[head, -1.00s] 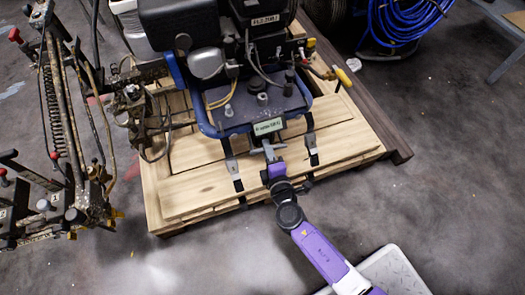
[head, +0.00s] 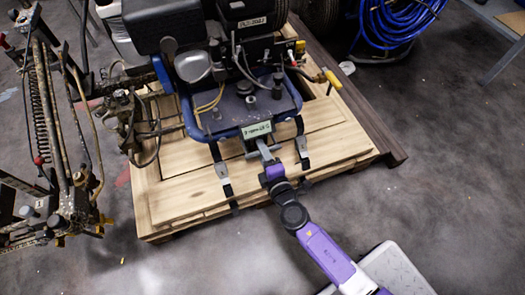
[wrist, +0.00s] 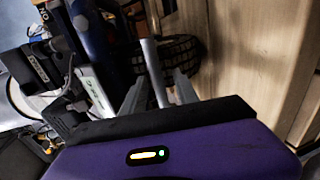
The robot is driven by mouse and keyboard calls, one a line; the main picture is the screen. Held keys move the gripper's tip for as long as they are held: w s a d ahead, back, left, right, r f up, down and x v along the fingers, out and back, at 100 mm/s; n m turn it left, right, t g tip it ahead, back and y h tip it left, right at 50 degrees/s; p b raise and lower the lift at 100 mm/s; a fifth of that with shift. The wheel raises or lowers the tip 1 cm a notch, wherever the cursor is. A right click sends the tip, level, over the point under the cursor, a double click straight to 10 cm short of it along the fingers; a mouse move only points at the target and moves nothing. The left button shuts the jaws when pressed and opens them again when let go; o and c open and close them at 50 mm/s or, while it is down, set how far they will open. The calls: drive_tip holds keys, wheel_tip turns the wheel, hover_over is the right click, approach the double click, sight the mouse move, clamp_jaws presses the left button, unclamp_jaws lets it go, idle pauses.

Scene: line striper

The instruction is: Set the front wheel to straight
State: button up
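The line striper (head: 235,100) stands on a wooden pallet, with a blue frame and a small label plate (head: 257,130) on its near side. A black treaded tyre (wrist: 183,55), perhaps the front wheel, shows beyond my fingers in the wrist view. In the head view I cannot pick out the front wheel or its angle. My gripper (head: 264,149) is at the near edge of the machine, just below the label plate. In the wrist view my gripper (wrist: 158,92) has its grey fingers apart, with a slim grey rod (wrist: 151,68) showing between them. Contact with the rod cannot be told.
The pallet (head: 185,190) lies under the machine, with black straps (head: 222,180) running over its near edge. A hose-and-lever assembly (head: 60,150) stands at the left. A coiled blue hose (head: 395,20) lies at the back right.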

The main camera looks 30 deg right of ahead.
drive_tip(key=v, duration=0.7)
drive_tip(key=shift+s+r+p, duration=0.15)
drive_tip(key=shift+s+p, duration=0.2)
drive_tip(key=shift+a, duration=0.1)
